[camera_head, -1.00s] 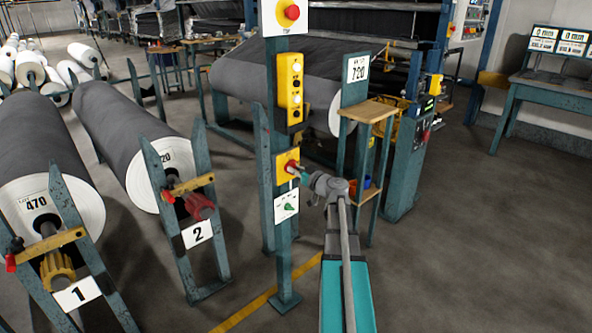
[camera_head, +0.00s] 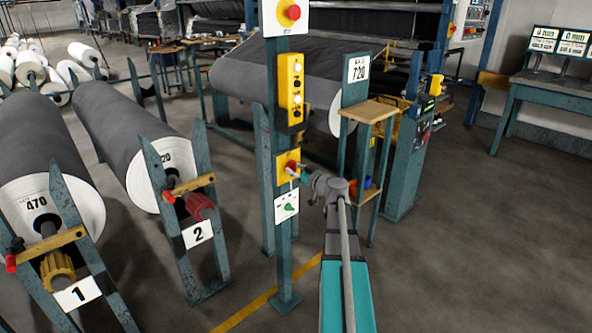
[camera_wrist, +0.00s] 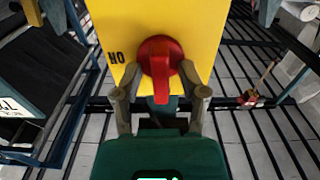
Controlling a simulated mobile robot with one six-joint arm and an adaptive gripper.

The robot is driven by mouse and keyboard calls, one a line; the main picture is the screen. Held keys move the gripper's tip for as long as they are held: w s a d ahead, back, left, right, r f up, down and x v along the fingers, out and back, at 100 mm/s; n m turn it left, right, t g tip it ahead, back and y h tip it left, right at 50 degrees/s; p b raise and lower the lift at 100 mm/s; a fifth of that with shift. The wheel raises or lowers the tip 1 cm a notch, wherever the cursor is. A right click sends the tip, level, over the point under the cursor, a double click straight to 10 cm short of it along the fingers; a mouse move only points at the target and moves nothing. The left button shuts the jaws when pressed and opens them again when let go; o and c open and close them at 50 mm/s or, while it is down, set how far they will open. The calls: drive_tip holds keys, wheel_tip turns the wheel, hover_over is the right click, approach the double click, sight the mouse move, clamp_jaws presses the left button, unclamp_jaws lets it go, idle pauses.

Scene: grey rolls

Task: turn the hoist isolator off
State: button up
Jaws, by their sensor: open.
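The hoist isolator is a yellow box (camera_head: 281,170) with a red rotary knob (camera_head: 291,167), fixed on a teal post at the middle of the head view. In the wrist view the yellow face (camera_wrist: 118,22) and the red knob (camera_wrist: 160,58) fill the upper middle. Dark letters left of the knob look upside down and read ON. My gripper (camera_wrist: 160,72) is open, with one finger on each side of the knob. I cannot tell whether either finger touches it. It also shows in the head view (camera_head: 302,173).
A white plate with a green mark (camera_head: 287,206) is below the isolator. A yellow push-button station (camera_head: 291,85) and a red button on a white plate (camera_head: 292,12) are above it. A wooden-topped stand (camera_head: 368,111) is close on the right. Grey rolls (camera_head: 115,125) lie left.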

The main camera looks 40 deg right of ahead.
drive_tip(key=shift+s, duration=0.1)
drive_tip(key=s, duration=1.1)
drive_tip(key=shift+s+d, duration=0.4)
drive_tip(key=shift+d, duration=0.05)
drive_tip(key=shift+a, duration=0.1)
idle(0.3)
drive_tip(key=w+a+f+n+g+y, duration=0.1)
drive_tip(key=w+a+f+g+y, duration=0.15)
drive_tip(key=a, duration=0.55)
drive_tip(key=w+a+f+g+y, duration=0.1)
drive_tip(key=a+f+g, duration=0.25)
drive_tip(key=a, duration=0.45)
drive_tip(key=w+a+f+n+g+y, duration=0.1)
drive_tip(key=w+a+f+g+y, duration=0.2)
drive_tip(key=a, duration=0.5)
drive_tip(key=s+a+f+m+g+h, duration=0.2)
drive_tip(key=s+a+f+g+h, duration=0.25)
drive_tip(key=a, duration=0.55)
drive_tip(key=s+a+f+m+g+h, duration=0.1)
drive_tip(key=s+a+f+g+h, duration=0.2)
drive_tip(key=s+a+f+g, duration=0.45)
wheel_tip(320, 180, up, 32)
drive_tip(key=w+a+t+p, duration=0.1)
drive_tip(key=t+p, duration=0.2)
drive_tip(key=p, duration=2.6)
drive_tip(key=shift+a+h+p, duration=0.3)
drive_tip(key=shift+a+p, duration=0.05)
